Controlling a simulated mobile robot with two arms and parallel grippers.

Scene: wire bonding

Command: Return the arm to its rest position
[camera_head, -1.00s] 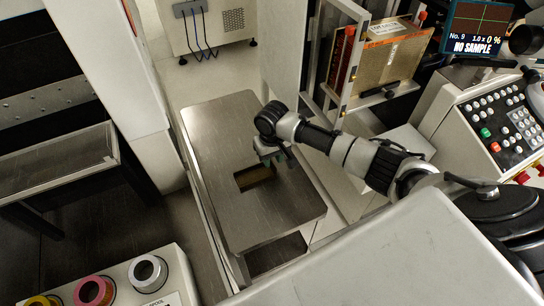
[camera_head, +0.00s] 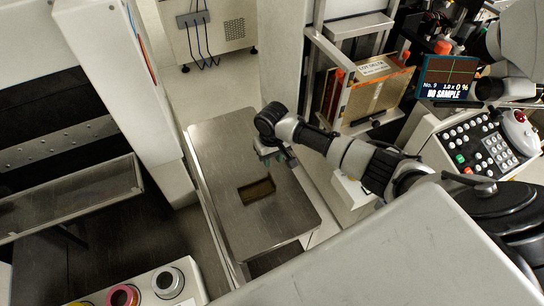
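My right arm (camera_head: 352,157) reaches in from the right, bent at the wrist. Its small dark gripper (camera_head: 281,160) hangs above the steel top of a cart (camera_head: 222,150), just beyond a rectangular recess (camera_head: 257,191) with a brownish bottom. Nothing shows clearly in the gripper, and the fingers are too small and dark to tell their opening. My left arm and gripper are not in view.
A grey cabinet with cables (camera_head: 207,38) stands at the back. A rack holding an amber box (camera_head: 377,92), a "NO SAMPLE" screen (camera_head: 446,79) and a button console (camera_head: 478,148) are at the right. Spools (camera_head: 168,283) sit at the lower left. Floor shows behind the cart.

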